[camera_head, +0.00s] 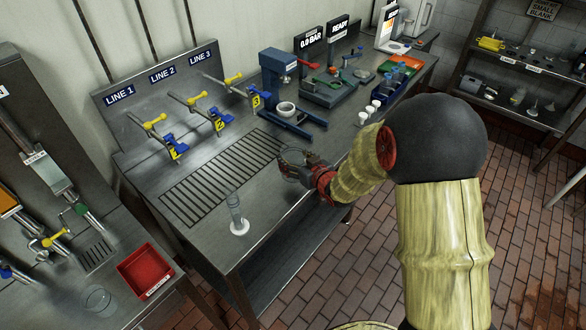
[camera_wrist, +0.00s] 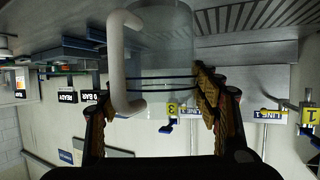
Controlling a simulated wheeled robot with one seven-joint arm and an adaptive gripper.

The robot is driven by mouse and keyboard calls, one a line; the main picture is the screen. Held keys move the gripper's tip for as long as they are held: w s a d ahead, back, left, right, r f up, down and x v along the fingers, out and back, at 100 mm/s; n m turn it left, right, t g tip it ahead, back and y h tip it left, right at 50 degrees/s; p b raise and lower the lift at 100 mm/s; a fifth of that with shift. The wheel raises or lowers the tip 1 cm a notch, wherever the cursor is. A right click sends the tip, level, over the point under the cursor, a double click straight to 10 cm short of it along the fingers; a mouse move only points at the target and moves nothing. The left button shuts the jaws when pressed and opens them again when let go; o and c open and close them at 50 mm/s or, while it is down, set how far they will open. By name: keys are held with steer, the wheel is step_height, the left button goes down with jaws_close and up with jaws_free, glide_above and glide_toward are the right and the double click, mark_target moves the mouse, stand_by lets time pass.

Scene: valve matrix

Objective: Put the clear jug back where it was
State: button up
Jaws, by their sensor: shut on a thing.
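The clear jug (camera_wrist: 165,45), with a pale handle and dark bands, sits between the fingers of my gripper (camera_wrist: 155,95) in the wrist view, which looks upside down. My gripper is shut on it. In the head view my gripper (camera_head: 300,172) is over the front right part of the drain-slotted bench; the jug (camera_head: 291,154) shows there only faintly. I cannot tell whether its base touches the bench top.
A clear cylinder (camera_head: 235,208) on a white base stands near the bench's front edge. Drain slots (camera_head: 215,180) lie behind it. A blue press (camera_head: 285,90) stands behind my gripper. Small white cups (camera_head: 368,112) stand to the right. A red tray (camera_head: 145,270) is on the left counter.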

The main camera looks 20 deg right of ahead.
mark_target(290, 157)
steer(key=shift+w+f, duration=1.1)
steer(key=shift+f, duration=0.1)
step_height(290, 157, down, 4)
steer(key=shift+w+r+b, duration=0.15)
steer(key=shift+r+b, duration=0.1)
steer(key=shift+b, duration=0.35)
steer(key=shift+r, duration=0.1)
steer(key=o, duration=0.9)
steer(key=shift+f, duration=0.25)
steer(key=o, duration=0.5)
steer(key=shift+r, duration=0.1)
